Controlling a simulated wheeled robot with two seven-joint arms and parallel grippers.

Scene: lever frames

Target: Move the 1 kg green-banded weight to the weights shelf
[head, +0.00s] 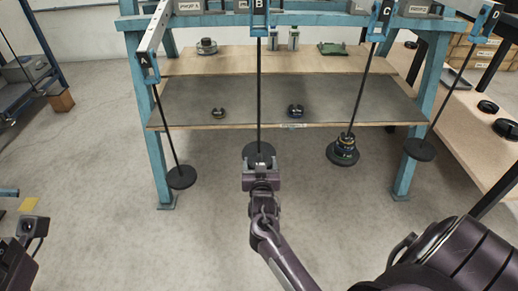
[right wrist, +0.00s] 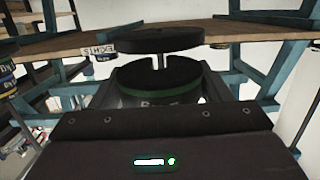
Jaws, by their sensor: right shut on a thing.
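The green-banded weight (right wrist: 158,88) is a black slotted disc with a green band, close up in the right wrist view. My right gripper (head: 261,172) is shut on it, and in the head view the gripper hides most or all of it. The gripper is at the foot of hanger B, whose round base plate (head: 258,150) shows just beyond it. A black disc (right wrist: 160,40) is just above the weight in the right wrist view. The weights shelf (head: 255,118) is the lower board behind, with a label on its front edge. My left gripper's fingers do not show.
Two dark slotted weights (head: 218,113) (head: 295,110) stand on the shelf, with bare room between and beside them. Hanger C carries a stack (head: 343,150). Hangers A (head: 181,178) and D (head: 420,149) have bare plates. Hanger B's rod (head: 259,90) hangs before the shelf.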

